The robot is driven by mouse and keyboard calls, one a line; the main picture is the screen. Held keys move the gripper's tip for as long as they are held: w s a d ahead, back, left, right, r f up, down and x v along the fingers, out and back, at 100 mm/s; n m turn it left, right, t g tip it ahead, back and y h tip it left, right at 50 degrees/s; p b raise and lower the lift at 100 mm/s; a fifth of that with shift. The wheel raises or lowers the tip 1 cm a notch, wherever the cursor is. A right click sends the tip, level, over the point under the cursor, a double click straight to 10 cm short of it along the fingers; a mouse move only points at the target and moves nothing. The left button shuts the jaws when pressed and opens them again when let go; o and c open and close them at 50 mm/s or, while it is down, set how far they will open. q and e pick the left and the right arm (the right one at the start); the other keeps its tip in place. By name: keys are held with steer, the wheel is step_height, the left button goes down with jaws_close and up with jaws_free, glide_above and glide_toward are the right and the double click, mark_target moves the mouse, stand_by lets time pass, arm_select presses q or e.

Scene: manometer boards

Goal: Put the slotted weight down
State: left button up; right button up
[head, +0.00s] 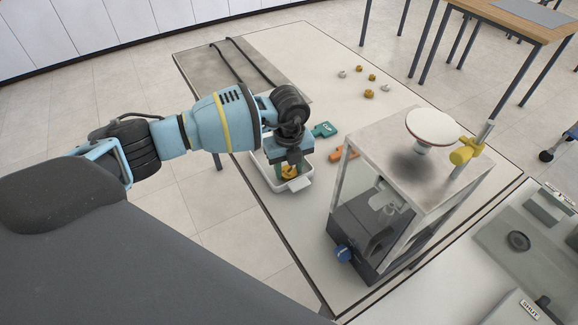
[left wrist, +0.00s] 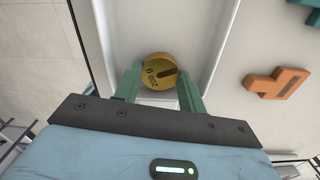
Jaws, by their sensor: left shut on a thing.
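The slotted weight (head: 289,172) is a brass disc with a slot. In the left wrist view the weight (left wrist: 160,72) shows "200 g" on its face. My left gripper (head: 290,166) reaches down over a white tray (head: 304,183) and is shut on the weight. In the left wrist view its green fingers (left wrist: 160,80) stand on either side of the disc, within the walls of the tray (left wrist: 222,40). I cannot tell whether the weight touches the tray floor. My right gripper is not in view.
A teal piece (head: 324,130) and an orange piece (head: 337,155) lie right of the tray. A glass-sided case (head: 385,205) with a white disc (head: 433,126) above stands further right. Several small weights (head: 370,93) lie behind. Black cables (head: 252,62) cross a grey plate.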

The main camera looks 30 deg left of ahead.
arm_select(q)
steer(key=o, duration=1.1)
steer(key=shift+f, duration=0.15)
step_height(320, 180, up, 8)
